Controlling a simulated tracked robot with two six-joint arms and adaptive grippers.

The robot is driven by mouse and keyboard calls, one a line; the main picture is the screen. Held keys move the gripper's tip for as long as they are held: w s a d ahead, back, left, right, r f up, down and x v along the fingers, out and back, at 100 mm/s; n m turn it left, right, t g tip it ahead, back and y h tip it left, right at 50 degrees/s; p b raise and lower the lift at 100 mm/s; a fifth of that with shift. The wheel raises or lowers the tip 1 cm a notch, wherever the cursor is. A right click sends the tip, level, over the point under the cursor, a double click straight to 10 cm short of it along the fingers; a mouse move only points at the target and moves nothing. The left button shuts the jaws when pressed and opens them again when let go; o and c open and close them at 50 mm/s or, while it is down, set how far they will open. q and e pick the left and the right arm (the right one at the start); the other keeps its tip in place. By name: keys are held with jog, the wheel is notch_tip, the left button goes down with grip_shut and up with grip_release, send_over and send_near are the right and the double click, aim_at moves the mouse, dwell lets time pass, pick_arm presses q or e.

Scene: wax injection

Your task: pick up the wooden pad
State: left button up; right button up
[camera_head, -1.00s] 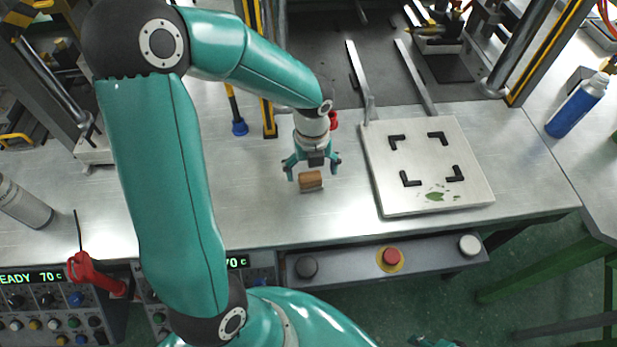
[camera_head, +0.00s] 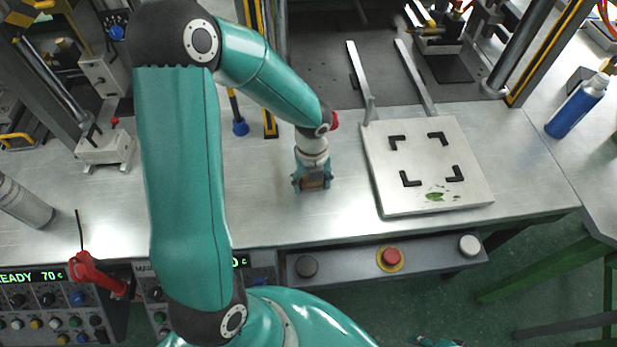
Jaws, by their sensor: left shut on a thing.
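The wooden pad (camera_head: 313,184) is a small brown block on the metal table, left of the white plate. My left gripper (camera_head: 312,182) is over it, pointing down, with its fingers shut on the pad's two sides. The gripper hides much of the pad, and I cannot tell whether it still touches the table. Of my right gripper, only a small teal part shows at the bottom edge (camera_head: 438,342); its fingers cannot be made out.
A white plate (camera_head: 377,190) with black corner marks and a green smudge lies to the right. Two metal rails (camera_head: 416,78) run behind it. A blue bottle (camera_head: 577,106) stands far right. A control strip with a red button (camera_head: 390,257) runs along the front edge.

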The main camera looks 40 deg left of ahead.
pick_arm(q)
jog(key=shift+c, duration=1)
jog(key=shift+r, duration=0.2)
notch_tip(320, 180, up, 20)
jog(key=shift+f, duration=0.15)
jog(key=o, duration=0.4)
jog(key=shift+c, duration=1.2)
jog(key=shift+w, duration=0.1)
